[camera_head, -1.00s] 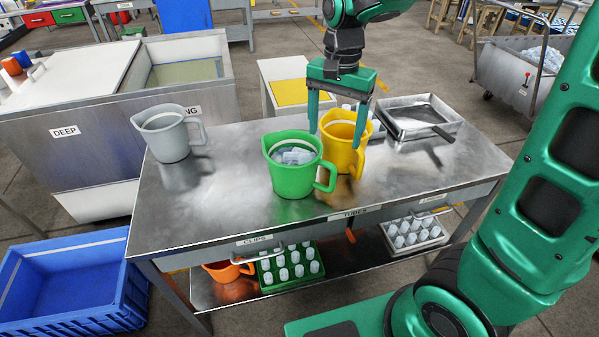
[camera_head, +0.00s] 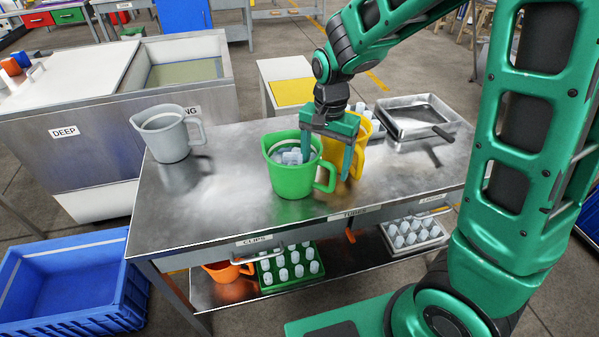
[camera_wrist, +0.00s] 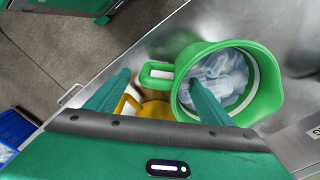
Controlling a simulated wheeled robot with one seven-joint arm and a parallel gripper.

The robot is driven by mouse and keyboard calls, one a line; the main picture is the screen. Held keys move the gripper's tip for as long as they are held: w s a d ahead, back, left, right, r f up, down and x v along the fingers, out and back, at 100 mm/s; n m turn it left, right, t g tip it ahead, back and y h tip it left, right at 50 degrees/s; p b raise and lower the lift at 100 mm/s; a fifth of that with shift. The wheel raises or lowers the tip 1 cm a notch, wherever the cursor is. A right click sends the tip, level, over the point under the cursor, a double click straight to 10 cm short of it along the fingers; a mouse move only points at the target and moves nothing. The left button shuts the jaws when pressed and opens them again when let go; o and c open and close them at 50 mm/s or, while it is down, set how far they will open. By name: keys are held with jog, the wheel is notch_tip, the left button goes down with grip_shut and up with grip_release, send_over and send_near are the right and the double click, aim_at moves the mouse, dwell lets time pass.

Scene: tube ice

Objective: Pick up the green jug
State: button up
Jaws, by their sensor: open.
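The green jug (camera_head: 291,182) stands upright on the metal table, holding pale ice tubes, with its handle on the right. It also shows in the wrist view (camera_wrist: 262,98), with its handle pointing left. My gripper (camera_head: 326,168) is open and empty, pointing down at the jug's right side. One finger is at the jug's opening and the other is to the right, beyond the handle side. In the wrist view the fingers (camera_wrist: 158,92) spread on both sides of the handle and near rim. I cannot tell whether either finger touches the jug.
A yellow jug (camera_head: 367,133) stands close behind my gripper, partly hidden. A grey jug (camera_head: 166,136) is at the table's left. A metal tray (camera_head: 395,128) with a scoop is at the back right. The table's front left (camera_head: 190,222) is clear.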

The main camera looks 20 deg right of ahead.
jog(key=shift+f, duration=0.25)
jog(key=c, duration=1.3)
jog(key=shift+c, duration=0.9)
jog(key=shift+w+r, duration=0.1)
jog(key=shift+r, duration=0.05)
